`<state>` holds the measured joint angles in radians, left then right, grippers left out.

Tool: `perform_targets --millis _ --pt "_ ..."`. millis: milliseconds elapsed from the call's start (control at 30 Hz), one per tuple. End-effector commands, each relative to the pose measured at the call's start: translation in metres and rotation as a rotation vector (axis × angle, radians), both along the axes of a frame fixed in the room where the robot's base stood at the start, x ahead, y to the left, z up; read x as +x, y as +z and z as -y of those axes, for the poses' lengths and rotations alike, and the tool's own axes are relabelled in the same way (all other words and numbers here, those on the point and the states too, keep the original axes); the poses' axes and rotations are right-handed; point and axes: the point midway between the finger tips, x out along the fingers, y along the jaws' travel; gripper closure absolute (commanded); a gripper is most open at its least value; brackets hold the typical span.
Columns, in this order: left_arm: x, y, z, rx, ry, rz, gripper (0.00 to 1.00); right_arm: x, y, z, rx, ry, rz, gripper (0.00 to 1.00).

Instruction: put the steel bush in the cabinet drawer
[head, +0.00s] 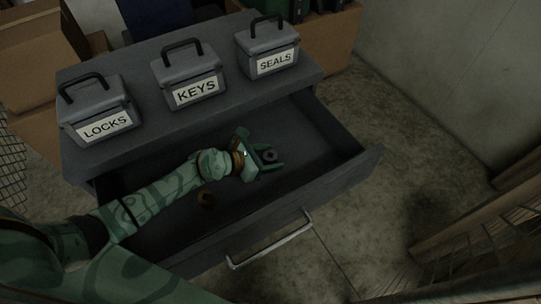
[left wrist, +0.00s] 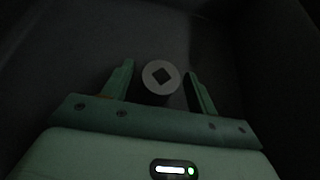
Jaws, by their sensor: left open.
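The cabinet drawer (head: 330,187) is pulled well out under the cabinet top. My left arm reaches over its left side, and my left gripper (head: 274,158) is inside the drawer, open. The steel bush (head: 270,155) is a small grey ring between the fingers. My right gripper is not in view.
Three grey lidded boxes stand on the cabinet top, labelled LOCKS (head: 105,125), KEYS (head: 197,92) and SEALS (head: 274,63). Cardboard boxes (head: 332,38) are behind.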

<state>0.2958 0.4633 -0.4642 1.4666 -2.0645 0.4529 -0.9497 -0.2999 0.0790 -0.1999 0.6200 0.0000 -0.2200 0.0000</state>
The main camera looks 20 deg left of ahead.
Motion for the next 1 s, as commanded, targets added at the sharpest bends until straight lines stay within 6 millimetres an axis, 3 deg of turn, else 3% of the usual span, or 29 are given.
perform_targets --millis 200,500,900,1000 --pt "-0.035 0.030 -0.028 0.004 0.000 0.003 0.42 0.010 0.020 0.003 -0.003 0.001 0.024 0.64" --pt "-0.072 0.052 -0.057 0.002 0.000 0.001 0.42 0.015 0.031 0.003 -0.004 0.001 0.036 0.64" --pt "-0.076 0.055 -0.060 0.000 0.000 0.002 0.42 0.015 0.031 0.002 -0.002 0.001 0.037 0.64" --pt "-0.076 0.065 -0.060 0.001 0.000 0.008 0.42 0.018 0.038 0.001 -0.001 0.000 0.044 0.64"
